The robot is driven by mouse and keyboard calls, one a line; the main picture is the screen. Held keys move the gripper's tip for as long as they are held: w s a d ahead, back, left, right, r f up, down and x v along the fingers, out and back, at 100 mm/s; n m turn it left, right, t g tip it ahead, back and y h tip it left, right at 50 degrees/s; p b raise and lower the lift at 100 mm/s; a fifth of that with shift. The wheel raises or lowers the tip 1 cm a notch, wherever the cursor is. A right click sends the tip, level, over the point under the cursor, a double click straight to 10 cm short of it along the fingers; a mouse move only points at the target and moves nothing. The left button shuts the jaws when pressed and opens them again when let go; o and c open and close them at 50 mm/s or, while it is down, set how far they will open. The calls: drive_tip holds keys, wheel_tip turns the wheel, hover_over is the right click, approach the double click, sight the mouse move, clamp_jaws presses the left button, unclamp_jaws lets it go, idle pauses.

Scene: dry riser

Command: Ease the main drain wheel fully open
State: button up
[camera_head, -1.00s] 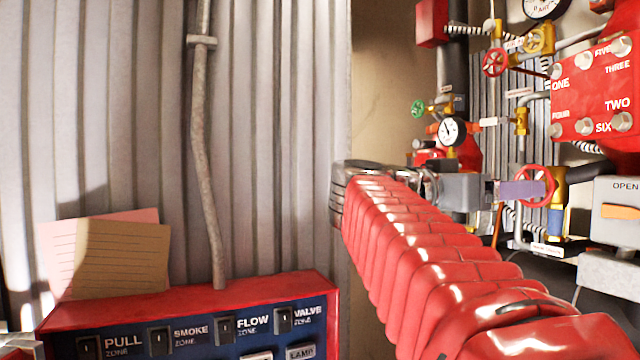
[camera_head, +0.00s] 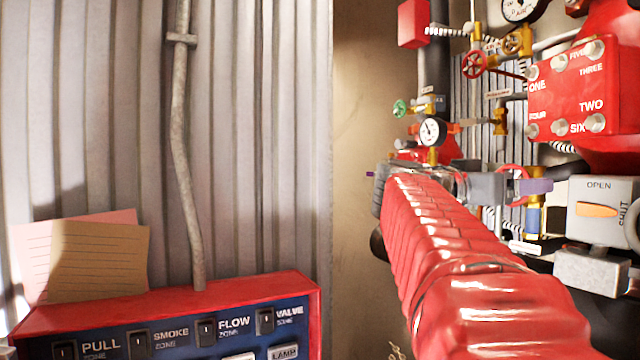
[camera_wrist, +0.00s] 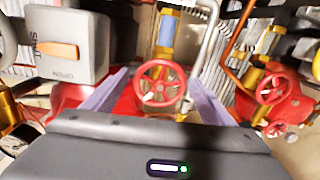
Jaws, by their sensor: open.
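A red spoked handwheel, which I take for the main drain wheel (camera_wrist: 161,86), faces the wrist camera on a brass valve with a blue band. In the head view the wheel (camera_head: 513,171) is mostly hidden behind my gripper (camera_head: 535,186). In the wrist view my gripper (camera_wrist: 158,76) is open, with one purple finger on each side of the wheel. The wheel appears in the gap between the fingers; I cannot tell whether they touch it. A small label below the valve is too small to read.
A grey OPEN/SHUT box (camera_head: 600,212) with an orange lever is close to the right of my gripper. A second red wheel (camera_wrist: 271,88) is on the right in the wrist view. Gauges, pipes and a numbered red plate (camera_head: 570,90) crowd the wall above.

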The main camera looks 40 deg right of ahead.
drive_tip(key=c, duration=1.1)
drive_tip(key=shift+o, duration=0.2)
